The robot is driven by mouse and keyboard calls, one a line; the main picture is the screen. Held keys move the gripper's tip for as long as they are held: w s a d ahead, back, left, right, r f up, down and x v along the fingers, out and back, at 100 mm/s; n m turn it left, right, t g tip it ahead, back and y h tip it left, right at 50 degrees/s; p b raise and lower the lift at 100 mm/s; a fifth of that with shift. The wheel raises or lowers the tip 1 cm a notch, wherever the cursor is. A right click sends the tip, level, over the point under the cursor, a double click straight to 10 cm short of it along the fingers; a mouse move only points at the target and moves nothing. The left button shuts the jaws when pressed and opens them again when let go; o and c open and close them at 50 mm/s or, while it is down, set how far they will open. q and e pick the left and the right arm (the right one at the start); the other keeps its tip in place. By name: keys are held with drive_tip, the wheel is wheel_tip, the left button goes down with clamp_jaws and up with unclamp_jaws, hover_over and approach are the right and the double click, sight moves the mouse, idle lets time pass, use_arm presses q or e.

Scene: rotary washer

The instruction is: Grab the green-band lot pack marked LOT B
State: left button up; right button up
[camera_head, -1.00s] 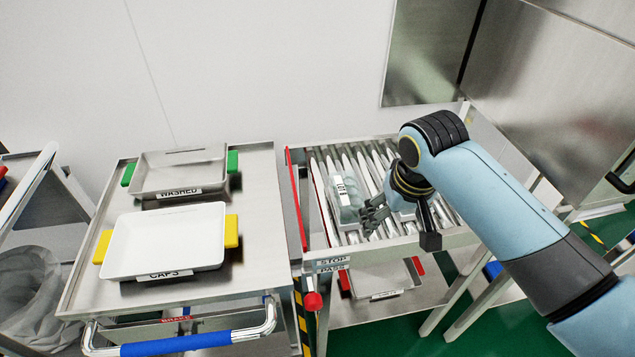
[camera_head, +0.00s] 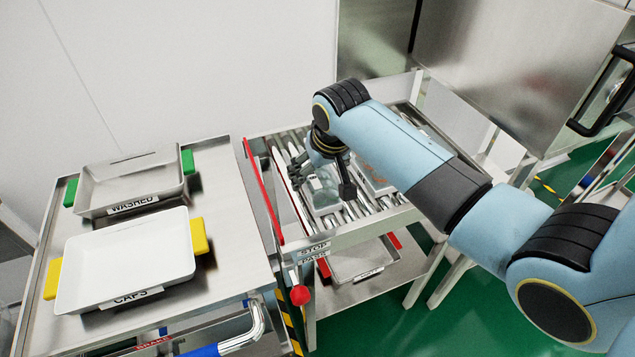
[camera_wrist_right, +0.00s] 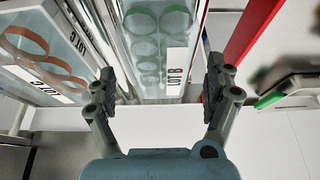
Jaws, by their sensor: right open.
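The LOT B pack (camera_wrist_right: 158,45) is a clear pack with green rings and a white label, lying on the roller rack. In the head view it (camera_head: 322,196) is partly hidden by my right gripper (camera_head: 303,168). In the wrist view the open right gripper (camera_wrist_right: 160,82) has one finger on each side of the pack's labelled end. No grip shows, and I cannot tell how high the fingers are above the rollers. A LOT C pack (camera_wrist_right: 40,55) with orange rings lies beside it. My left gripper is not in view.
A red rail (camera_head: 263,190) runs along the rack's left side, close to the pack. A red knob (camera_head: 300,295) is at the front. The cart at left holds a WASHED tray (camera_head: 130,188) and a white CAPS tray (camera_head: 125,260). A tray (camera_head: 357,262) sits under the rack.

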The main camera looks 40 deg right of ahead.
drive_tip(key=shift+x, duration=1.15)
drive_tip(key=shift+f, duration=0.25)
drive_tip(key=c, duration=1.4)
drive_tip(key=shift+o, duration=0.2)
drive_tip(key=shift+w+r, duration=0.1)
